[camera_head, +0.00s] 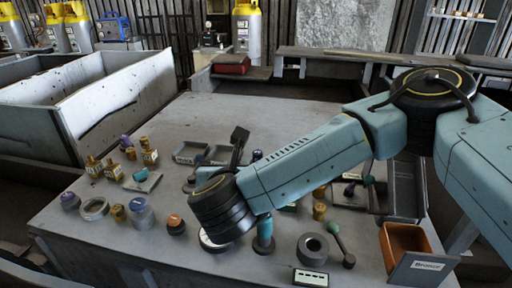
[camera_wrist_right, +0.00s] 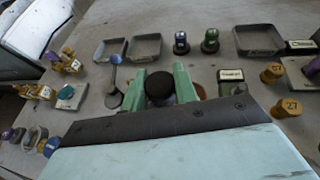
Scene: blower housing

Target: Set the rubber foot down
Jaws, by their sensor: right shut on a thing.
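In the right wrist view, the rubber foot (camera_wrist_right: 160,87), a black rounded piece, sits between the two green fingers of my right gripper (camera_wrist_right: 160,82). The fingers are shut on it from both sides. Its underside is hidden, so I cannot tell whether it touches the table. In the head view, my right arm reaches across the table from the right, and its wrist hides the gripper and the foot. My left gripper is in neither view.
Shallow grey trays (camera_wrist_right: 145,46) lie beyond the fingers, with a blue-handled piece (camera_wrist_right: 115,78) to the left. Brass fittings (camera_head: 93,166) stand on the table's left. An orange bin (camera_head: 405,242) and a grey ring (camera_head: 313,247) are at the front right. The table's back left is clear.

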